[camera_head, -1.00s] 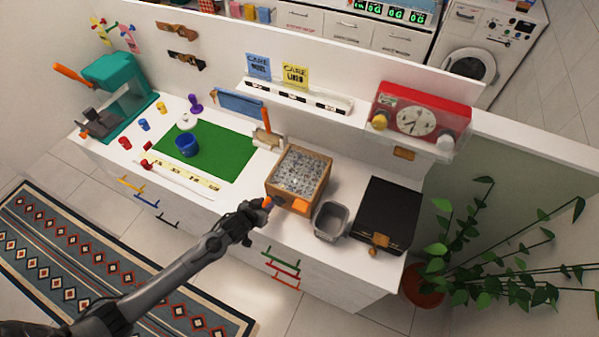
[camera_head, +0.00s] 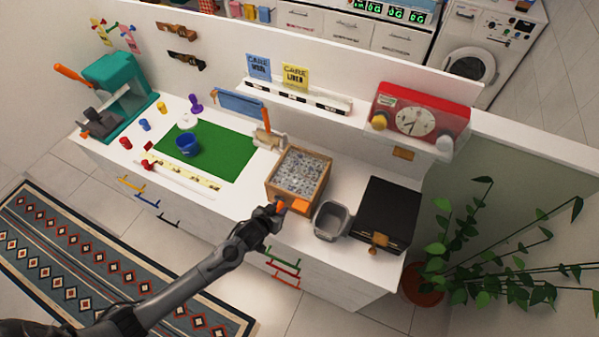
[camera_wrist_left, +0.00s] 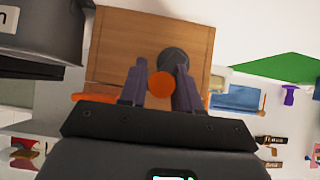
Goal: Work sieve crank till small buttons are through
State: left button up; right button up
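The sieve is a wooden box (camera_head: 286,196) on the white counter, its open top filled with many small grey-white buttons (camera_head: 300,172). An orange crank handle (camera_head: 281,207) is at its front face. My left gripper (camera_head: 279,209) is at this handle. In the left wrist view, the round orange handle end (camera_wrist_left: 160,85) sits between my two dark fingers, which appear closed on it; the dark round crank hub (camera_wrist_left: 173,60) shows behind. Another orange part (camera_head: 300,205) shows at the sieve's front. My right gripper is out of view.
A grey open bin (camera_head: 331,221) stands right of the sieve, beside a black box (camera_head: 386,214). A green mat (camera_head: 215,152) with a blue cup (camera_head: 187,144) lies to the left. A red dial unit (camera_head: 421,110) stands behind.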

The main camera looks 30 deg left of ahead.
pick_arm(q)
jog(key=shift+a, duration=0.1)
jog(key=shift+s+a+p, duration=0.15)
jog(key=shift+a+p, duration=0.5)
jog(key=shift+a, duration=1.85)
jog(key=shift+d+r, duration=0.1)
jog(key=shift+d, duration=0.05)
jog(key=shift+o, duration=0.4)
jog(key=shift+d, duration=0.9)
jog(key=shift+d+p, duration=0.3)
jog(key=shift+d, duration=1.25)
jog(key=shift+c, duration=0.4)
jog(key=shift+a, duration=0.1)
